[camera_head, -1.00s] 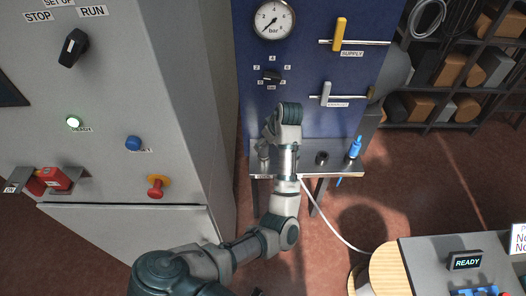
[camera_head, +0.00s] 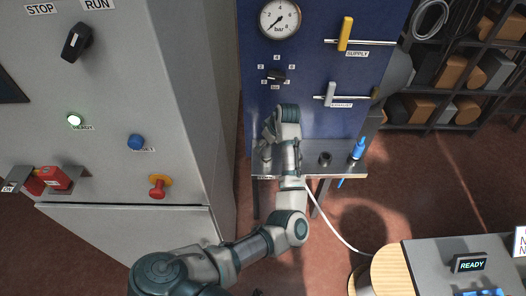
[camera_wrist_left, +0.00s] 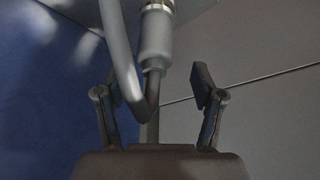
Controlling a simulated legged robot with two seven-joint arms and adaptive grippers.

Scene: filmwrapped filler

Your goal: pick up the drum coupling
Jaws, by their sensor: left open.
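A grey coupling with a pale metal collar (camera_wrist_left: 156,30) and a bent grey handle (camera_wrist_left: 120,70) stands between the fingers in the left wrist view. I take it to be the drum coupling. My left gripper (camera_wrist_left: 155,92) is open, with one finger on each side of it and a visible gap to each. In the head view my left gripper (camera_head: 266,150) is over the left end of the metal shelf (camera_head: 345,172), largely hidden by my wrist. The coupling cannot be made out clearly there. My right gripper is not in view.
A dark round fitting (camera_head: 325,159) and a blue tool (camera_head: 358,149) are on the shelf to the right. The blue panel (camera_head: 310,110) rises behind, with a supply lever (camera_head: 345,34). A grey cabinet (camera_head: 120,100) stands left. A white hose (camera_head: 335,225) hangs below.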

